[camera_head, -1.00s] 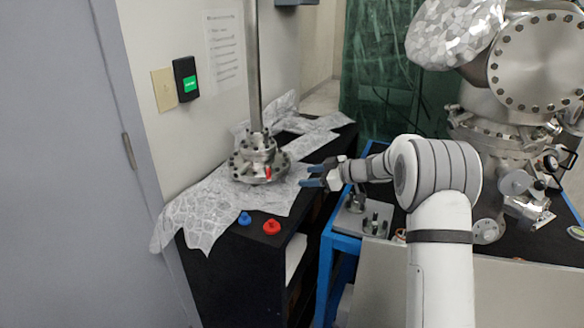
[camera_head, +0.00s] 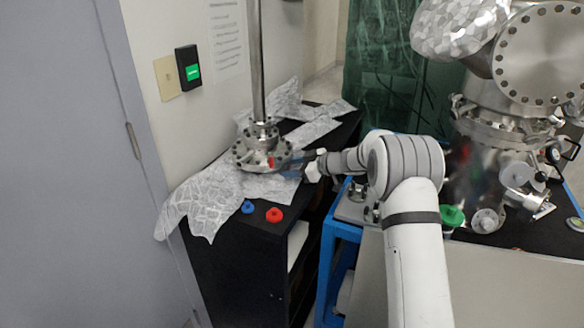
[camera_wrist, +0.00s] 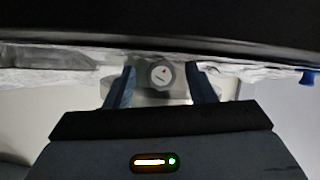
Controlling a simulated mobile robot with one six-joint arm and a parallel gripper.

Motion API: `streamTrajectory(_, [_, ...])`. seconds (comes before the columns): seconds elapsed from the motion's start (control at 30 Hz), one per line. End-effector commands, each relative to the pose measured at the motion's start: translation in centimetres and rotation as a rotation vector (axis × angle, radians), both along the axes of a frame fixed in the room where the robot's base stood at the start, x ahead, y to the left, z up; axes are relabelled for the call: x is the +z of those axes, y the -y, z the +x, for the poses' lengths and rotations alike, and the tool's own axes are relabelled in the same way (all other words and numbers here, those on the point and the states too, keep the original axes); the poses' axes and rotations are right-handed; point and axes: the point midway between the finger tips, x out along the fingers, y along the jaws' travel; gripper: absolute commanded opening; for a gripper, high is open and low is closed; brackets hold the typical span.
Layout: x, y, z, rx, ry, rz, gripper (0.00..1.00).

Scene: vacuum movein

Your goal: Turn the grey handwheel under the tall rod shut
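The tall metal rod (camera_head: 257,60) stands upright on a round bolted steel base (camera_head: 262,150) on the sheet-covered cabinet. A small red part (camera_head: 271,161) shows low on the side of the base facing my gripper. The grey handwheel (camera_wrist: 161,74), round with a small red mark, shows in the wrist view. My gripper (camera_head: 290,164) points left at the base in the head view, its blue fingertips close to it. In the wrist view my gripper (camera_wrist: 160,86) is open, with the handwheel framed between its fingers and gaps on both sides. Whether the fingertips reach around it I cannot tell.
A blue knob (camera_head: 248,207) and a red knob (camera_head: 274,215) lie on the black cabinet (camera_head: 230,240) near its front. A wall is behind the rod.

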Motion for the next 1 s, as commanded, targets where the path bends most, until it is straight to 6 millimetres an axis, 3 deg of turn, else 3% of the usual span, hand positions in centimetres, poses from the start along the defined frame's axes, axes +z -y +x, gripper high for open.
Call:
streamTrajectory(0.5, [0.08, 0.01, 0.03, -0.001, 0.001, 0.0, 0.07])
streamTrajectory(0.53, [0.08, -0.7, -0.02, 0.001, 0.001, 0.001, 0.06])
streamTrajectory(1.0, [-0.14, -0.17, 0.13, 0.002, -0.141, 0.054, 0.07])
